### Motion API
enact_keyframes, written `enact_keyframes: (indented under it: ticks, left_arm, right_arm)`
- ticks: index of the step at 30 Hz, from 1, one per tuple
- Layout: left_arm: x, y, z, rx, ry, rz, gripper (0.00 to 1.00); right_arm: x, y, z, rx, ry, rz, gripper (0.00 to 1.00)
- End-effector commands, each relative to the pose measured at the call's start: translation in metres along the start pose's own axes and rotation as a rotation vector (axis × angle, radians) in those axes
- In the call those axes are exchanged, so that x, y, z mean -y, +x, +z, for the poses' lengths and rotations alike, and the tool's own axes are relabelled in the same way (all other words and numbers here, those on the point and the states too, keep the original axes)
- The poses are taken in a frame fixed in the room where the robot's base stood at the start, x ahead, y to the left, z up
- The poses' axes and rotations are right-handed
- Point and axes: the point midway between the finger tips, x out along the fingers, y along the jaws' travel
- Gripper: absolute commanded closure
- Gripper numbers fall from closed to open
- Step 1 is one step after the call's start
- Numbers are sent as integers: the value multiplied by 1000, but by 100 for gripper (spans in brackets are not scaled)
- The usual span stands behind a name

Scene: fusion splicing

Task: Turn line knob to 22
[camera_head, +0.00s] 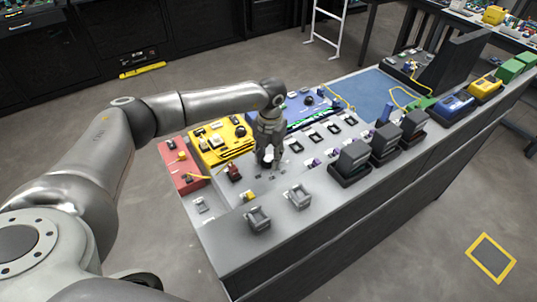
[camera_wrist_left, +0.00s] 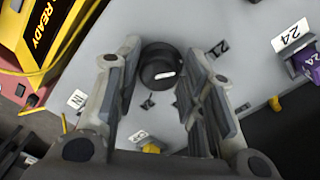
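The line knob is a round black knob (camera_wrist_left: 160,72) with a white mark on its top, seen between my left fingers in the left wrist view. The mark lies nearly sideways, tilted up to the right. My left gripper (camera_wrist_left: 163,52) is open, one finger on each side of the knob, with no clear contact. In the head view my left gripper (camera_head: 267,163) points down at the grey bench and mostly hides the knob. My right gripper is out of view.
In the left wrist view a label 24 (camera_wrist_left: 293,36) stands by a purple part (camera_wrist_left: 307,65), and a yellow READY unit (camera_wrist_left: 42,32) is upper left. In the head view the grey bench (camera_head: 225,232) carries a yellow tray (camera_head: 208,157), a red tray (camera_head: 172,180) and black boxes (camera_head: 352,158).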

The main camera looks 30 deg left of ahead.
Motion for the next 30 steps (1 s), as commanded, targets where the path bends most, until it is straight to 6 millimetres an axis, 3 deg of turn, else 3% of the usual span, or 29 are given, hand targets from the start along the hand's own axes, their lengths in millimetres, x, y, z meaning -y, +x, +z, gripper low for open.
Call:
enact_keyframes:
  ticks: [1, 6, 17, 30]
  left_arm:
    - [0, 0, 0, 0, 0, 0, 74]
    - [0, 0, 0, 0, 0, 0, 93]
    - [0, 1, 0, 3, 80, 0, 93]
    - [0, 2, 0, 15, 412, 0, 93]
  right_arm:
    - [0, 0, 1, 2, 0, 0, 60]
    - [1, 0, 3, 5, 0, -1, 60]
    - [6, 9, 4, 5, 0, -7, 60]
    - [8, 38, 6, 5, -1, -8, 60]
